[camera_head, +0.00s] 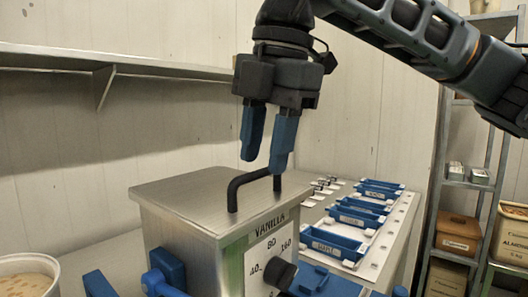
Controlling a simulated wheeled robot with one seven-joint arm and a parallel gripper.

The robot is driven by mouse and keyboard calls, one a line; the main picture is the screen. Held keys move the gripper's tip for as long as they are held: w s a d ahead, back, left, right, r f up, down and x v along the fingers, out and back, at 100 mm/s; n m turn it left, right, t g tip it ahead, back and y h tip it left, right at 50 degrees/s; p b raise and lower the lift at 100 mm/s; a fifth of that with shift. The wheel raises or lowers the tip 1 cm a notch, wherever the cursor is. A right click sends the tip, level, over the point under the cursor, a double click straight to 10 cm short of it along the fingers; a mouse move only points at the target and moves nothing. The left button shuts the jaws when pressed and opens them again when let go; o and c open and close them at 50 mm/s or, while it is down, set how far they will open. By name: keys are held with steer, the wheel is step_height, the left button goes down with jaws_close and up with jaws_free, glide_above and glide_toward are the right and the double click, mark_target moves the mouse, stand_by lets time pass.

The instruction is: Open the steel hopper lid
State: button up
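The steel hopper (188,247) is a brushed metal box standing at the centre bottom, with a white "VANILLA" dial label on its front. Its flat steel lid (185,200) lies level on top and looks shut. A black bar handle (247,180) stands up from the lid. My gripper (263,155) points down from above, its two blue fingers apart. The right fingertip is in front of or close beside the handle's right end; I cannot tell whether they touch. The left fingertip is above the handle's bar. Nothing is held between the fingers.
A steel counter (400,235) runs behind and right of the hopper, carrying several labelled blue trays (335,243). A white tub (28,277) is at bottom left. A wall shelf (110,62) is at upper left. A rack with bins (458,235) stands at right.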

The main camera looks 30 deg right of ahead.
steer(key=shift+w+f, duration=0.1)
steer(key=shift+f, duration=0.5)
jaws_close()
stand_by(0.3)
